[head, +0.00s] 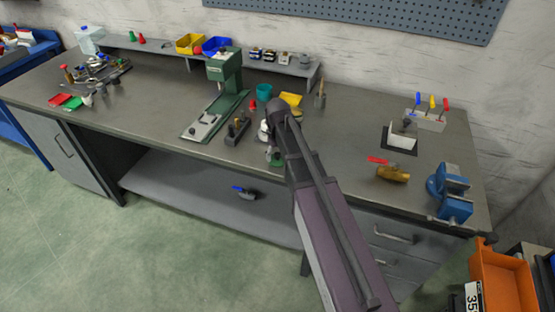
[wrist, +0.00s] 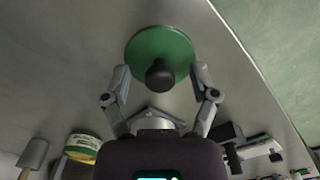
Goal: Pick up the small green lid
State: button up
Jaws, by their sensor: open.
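The small green lid (wrist: 160,50) is a round green disc with a black knob in its middle. It lies flat on the grey bench top close to the front edge. In the head view only a bit of green (head: 276,161) shows below my gripper, the rest hidden by it. My gripper (wrist: 160,78) is open, with its two fingers spread on either side of the lid's near part and the black knob between them. Nothing is held. I cannot tell how high the fingertips are above the lid.
The workbench (head: 345,140) has its front edge close to the lid. A green press (head: 224,75) and a hand plane (head: 238,130) stand to the left. A teal cup (head: 264,91) and a yellow bin (head: 291,99) are behind. A brass valve (head: 393,173) and a blue vise (head: 450,190) are right.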

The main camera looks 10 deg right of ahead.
aim_at(278, 154)
grip_shut()
jog(key=shift+r, duration=0.1)
dwell(0.4)
notch_tip(278, 154, up, 3)
jog(key=p, duration=0.3)
jog(key=shift+r, duration=0.15)
jog(key=s+d+r+p, duration=0.1)
jog(key=s+p, duration=0.1)
jog(key=s, duration=1.4)
jog(key=shift+d+r, duration=0.25)
jog(key=shift+d, duration=0.1)
